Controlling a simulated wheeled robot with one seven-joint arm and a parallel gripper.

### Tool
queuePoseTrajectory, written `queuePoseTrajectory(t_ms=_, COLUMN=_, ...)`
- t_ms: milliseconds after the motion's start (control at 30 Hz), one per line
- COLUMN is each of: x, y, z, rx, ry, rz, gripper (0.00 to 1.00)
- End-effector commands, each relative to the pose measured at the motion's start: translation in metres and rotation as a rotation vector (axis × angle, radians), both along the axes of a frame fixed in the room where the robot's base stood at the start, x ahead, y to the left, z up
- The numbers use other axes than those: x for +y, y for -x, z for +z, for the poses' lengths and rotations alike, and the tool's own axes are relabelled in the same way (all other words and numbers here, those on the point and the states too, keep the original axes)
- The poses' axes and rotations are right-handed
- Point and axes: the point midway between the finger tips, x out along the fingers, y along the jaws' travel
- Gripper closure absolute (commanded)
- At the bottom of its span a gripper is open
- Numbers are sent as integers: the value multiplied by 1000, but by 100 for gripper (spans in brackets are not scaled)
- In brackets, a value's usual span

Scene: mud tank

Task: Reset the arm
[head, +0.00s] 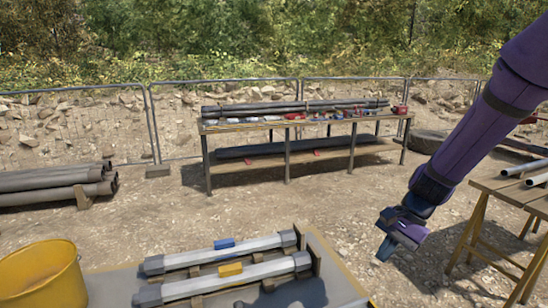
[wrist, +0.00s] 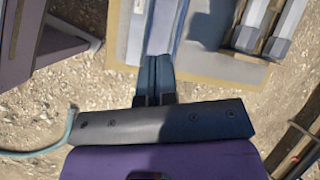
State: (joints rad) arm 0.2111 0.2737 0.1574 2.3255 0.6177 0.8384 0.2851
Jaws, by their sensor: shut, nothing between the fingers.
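My purple arm reaches in from the right of the head view and points downward. My gripper (head: 386,248) hangs in the air to the right of the near table's corner, shut and empty. In the wrist view the two dark fingers (wrist: 155,75) lie together. Beyond them is a long pale blue-grey piece (wrist: 160,28); I cannot tell exactly what it is. Nothing is held.
Two grey tubes with blue (head: 225,243) and yellow (head: 230,269) blocks lie on the near table (head: 335,268). A yellow bucket (head: 40,275) is at left, a trestle table (head: 510,189) at right. A loaded workbench (head: 290,123) stands behind, with open gravel between.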

Motion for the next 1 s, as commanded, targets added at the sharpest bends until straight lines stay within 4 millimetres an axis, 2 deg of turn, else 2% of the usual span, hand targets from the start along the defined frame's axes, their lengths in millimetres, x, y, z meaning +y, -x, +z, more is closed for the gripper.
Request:
queuePoseTrajectory(t_ms=33, x=-1, y=5, z=15, rx=-42, ry=21, rz=36, gripper=100)
queuePoseTrajectory(t_ms=200, x=-6, y=25, z=57, rx=-165, ry=94, rz=154, gripper=100)
queuePoseTrajectory(t_ms=500, x=-17, y=68, z=121, rx=-368, ry=233, rz=349, gripper=100)
queuePoseTrajectory(t_ms=800, x=-30, y=120, z=172, rx=-561, ry=385, rz=523, gripper=100)
queuePoseTrajectory(t_ms=1000, x=-41, y=156, z=197, rx=-678, ry=491, rz=623, gripper=100)
